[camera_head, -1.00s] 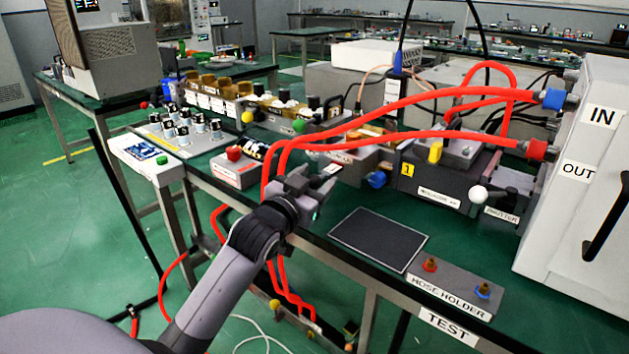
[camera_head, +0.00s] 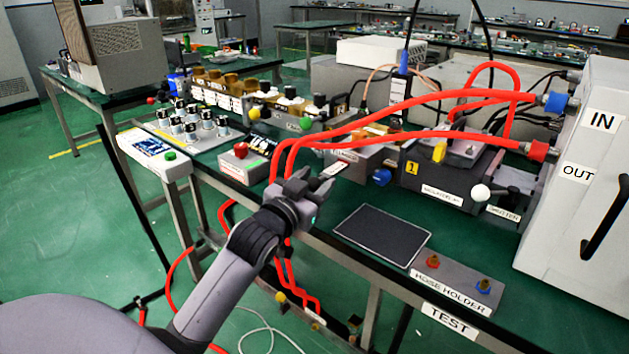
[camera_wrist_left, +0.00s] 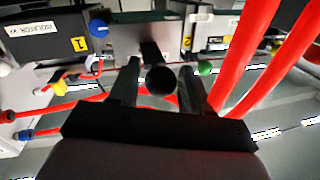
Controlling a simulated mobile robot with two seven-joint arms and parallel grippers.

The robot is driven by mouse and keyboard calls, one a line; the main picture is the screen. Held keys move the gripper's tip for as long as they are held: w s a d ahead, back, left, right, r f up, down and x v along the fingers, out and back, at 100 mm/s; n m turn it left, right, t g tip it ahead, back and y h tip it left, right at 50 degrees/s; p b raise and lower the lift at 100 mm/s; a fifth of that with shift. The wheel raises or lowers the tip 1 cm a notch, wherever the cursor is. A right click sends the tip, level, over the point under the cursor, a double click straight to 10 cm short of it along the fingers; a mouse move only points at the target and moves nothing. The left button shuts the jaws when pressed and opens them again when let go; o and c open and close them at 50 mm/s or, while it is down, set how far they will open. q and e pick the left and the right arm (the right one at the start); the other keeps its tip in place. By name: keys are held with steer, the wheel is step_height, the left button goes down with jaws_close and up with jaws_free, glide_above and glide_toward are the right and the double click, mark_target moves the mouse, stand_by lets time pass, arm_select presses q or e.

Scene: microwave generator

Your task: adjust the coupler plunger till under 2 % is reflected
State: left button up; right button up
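My left gripper (camera_head: 312,180) is at the bench's front edge, near a grey block (camera_head: 362,156) left of the isolator. In the left wrist view its two fingers (camera_wrist_left: 160,76) stand apart, on either side of a dark round knob (camera_wrist_left: 161,82) on a shaft, probably the coupler plunger. Gaps show between knob and fingers; I see no firm contact. In the head view the gripper hides the knob. A small screen unit (camera_head: 155,146) with a green button stands at the left; its reading is too small to tell. My right gripper is not in view.
Red hoses (camera_head: 425,140) run from the cabinet (camera_head: 578,190) past my gripper and down over the bench edge. The isolator (camera_head: 445,178) with a yellow 1 tag is to the right. A dark mat (camera_head: 380,236) and hose holder (camera_head: 455,283) lie in front. A red-button box (camera_head: 246,165) is left.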

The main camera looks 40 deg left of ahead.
mark_target(311, 189)
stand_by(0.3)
arm_select(q)
steer(key=shift+s, duration=0.25)
steer(key=shift+s+d+p, duration=0.2)
steer(key=shift+s, duration=1.45)
steer(key=shift+s+d+p, duration=0.15)
steer(key=shift+s+d, duration=0.05)
steer(key=shift+s, duration=1.45)
steer(key=shift+d+f, duration=0.1)
steer(key=shift+f, duration=0.1)
steer(key=s+d+f+g+h, duration=0.25)
steer(key=s+d+f, duration=0.3)
steer(key=f, duration=0.35)
steer(key=s+d+f+m+g+h, duration=0.1)
steer(key=s+d+f+g, duration=0.25)
steer(key=s+f, duration=0.4)
steer(key=s+d+f+g+h, duration=0.2)
steer(key=s+d+f, duration=0.3)
steer(key=f, duration=0.5)
steer(key=shift+m+t+y, duration=0.3)
steer(key=shift+y, duration=0.25)
steer(key=r+p, duration=0.4)
steer(key=p, duration=0.1)
steer(key=r+p, duration=0.4)
steer(key=w+r+p, duration=0.1)
steer(key=r+p, duration=0.3)
steer(key=p, duration=0.1)
steer(key=shift+a+r+p, duration=0.2)
steer(key=shift+a+p, duration=0.1)
steer(key=shift+p, duration=0.05)
